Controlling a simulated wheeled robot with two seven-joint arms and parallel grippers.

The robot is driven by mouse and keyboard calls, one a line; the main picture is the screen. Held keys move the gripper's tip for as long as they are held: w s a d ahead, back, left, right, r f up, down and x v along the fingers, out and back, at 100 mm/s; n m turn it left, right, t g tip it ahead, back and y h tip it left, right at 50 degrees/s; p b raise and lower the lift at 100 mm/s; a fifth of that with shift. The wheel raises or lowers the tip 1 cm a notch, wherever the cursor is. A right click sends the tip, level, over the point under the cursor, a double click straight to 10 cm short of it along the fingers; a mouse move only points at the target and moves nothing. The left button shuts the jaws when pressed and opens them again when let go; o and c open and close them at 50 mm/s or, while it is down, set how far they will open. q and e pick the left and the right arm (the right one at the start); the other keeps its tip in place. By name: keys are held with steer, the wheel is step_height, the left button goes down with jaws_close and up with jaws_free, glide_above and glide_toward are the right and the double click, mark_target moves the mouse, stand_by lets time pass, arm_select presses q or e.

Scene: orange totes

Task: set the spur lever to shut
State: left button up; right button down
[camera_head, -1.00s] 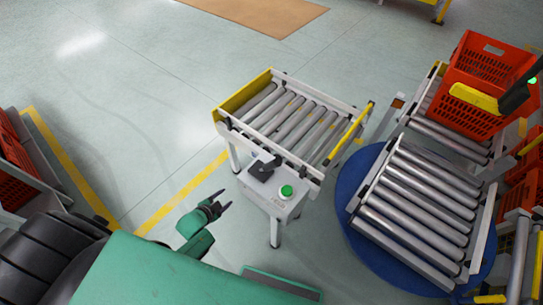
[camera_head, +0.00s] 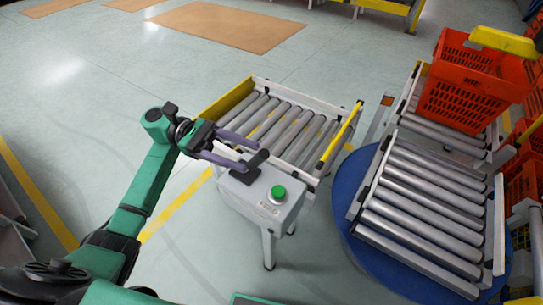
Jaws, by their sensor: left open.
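The spur lever (camera_head: 250,165) is a dark handle on top of the light grey control box (camera_head: 262,206) at the front of the short roller spur (camera_head: 280,120). A green button (camera_head: 278,192) sits on the box to the right of the lever. My left gripper (camera_head: 250,157) is open, with its two fingers pointing right toward the lever. The fingertips are close to the lever handle and overlap it in the picture; I cannot tell whether they touch. My right gripper is not in view.
A blue turntable (camera_head: 345,225) with a roller deck (camera_head: 425,210) stands to the right. A red-orange tote (camera_head: 460,90) sits on the rollers behind it. A yellow bar (camera_head: 341,135) closes off the spur's right end.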

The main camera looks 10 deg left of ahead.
arm_select(q)
steer(key=p+x, duration=0.2)
steer(key=x, duration=0.4)
steer(key=shift+r, duration=0.15)
steer(key=shift+d+f, duration=0.2)
steer(key=shift+d, duration=0.3)
jaws_close()
stand_by(0.6)
